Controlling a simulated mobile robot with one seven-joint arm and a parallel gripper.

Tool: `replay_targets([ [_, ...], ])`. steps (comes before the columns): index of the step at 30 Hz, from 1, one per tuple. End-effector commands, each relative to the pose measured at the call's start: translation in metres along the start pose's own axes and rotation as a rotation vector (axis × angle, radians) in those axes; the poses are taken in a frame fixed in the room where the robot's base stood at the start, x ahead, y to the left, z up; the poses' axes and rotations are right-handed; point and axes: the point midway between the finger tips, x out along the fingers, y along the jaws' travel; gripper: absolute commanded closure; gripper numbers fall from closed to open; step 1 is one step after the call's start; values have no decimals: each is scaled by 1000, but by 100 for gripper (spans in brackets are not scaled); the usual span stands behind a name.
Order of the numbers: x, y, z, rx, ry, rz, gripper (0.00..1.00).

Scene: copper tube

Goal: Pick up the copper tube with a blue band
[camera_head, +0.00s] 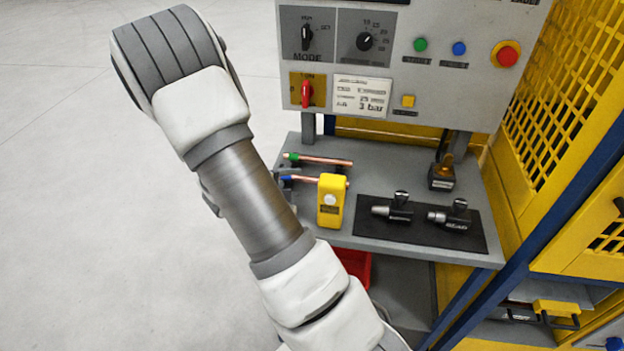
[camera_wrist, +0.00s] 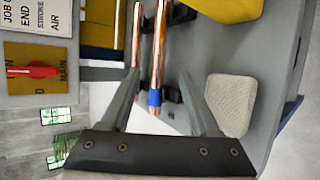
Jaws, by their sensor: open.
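The copper tube with a blue band shows in the wrist view (camera_wrist: 158,50), its banded end pointing toward my gripper. In the head view the blue-banded tube (camera_head: 307,180) lies on the bench shelf, partly behind a yellow box. My gripper (camera_wrist: 160,75) is open and empty, with one finger on each side of the blue-banded tube in the picture. I cannot tell how far the fingertips are from it in depth. A second copper tube (camera_wrist: 136,38), with a green band in the head view (camera_head: 325,160), lies beside it, near the left finger.
The yellow box (camera_head: 331,201) stands close to the tubes. A dark mat (camera_head: 420,234) with two black-and-silver tools and a padlock-like block (camera_head: 441,173) are to its right. A control panel (camera_head: 400,75) rises behind. A red bin (camera_head: 355,266) is below the shelf.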

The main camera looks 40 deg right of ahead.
Motion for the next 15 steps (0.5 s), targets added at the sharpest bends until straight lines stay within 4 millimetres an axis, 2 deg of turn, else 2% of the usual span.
replay_targets([
  [7, 36, 3, 6, 0, -3, -1, 38],
  [15, 44, 3, 5, 1, 0, 0, 38],
])
